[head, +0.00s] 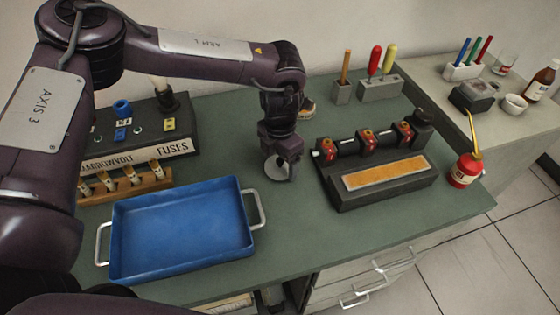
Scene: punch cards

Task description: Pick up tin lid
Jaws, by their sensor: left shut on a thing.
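The tin lid (275,169) is a small round pale-grey disc near the middle of the green bench. My left gripper (284,170) points down over it and is shut on it, covering part of it. The lid appears at or close to the bench top; I cannot tell if it touches. It lies just beyond the right back corner of the blue tray. My right gripper is not in view.
The blue tray (112,240) with metal handles lies at front left. A fuse box (180,148) and a wooden rack (95,196) stand behind it. A black punch device (385,192) and red oil can (464,172) are at right. Tools stand in grey blocks (380,90).

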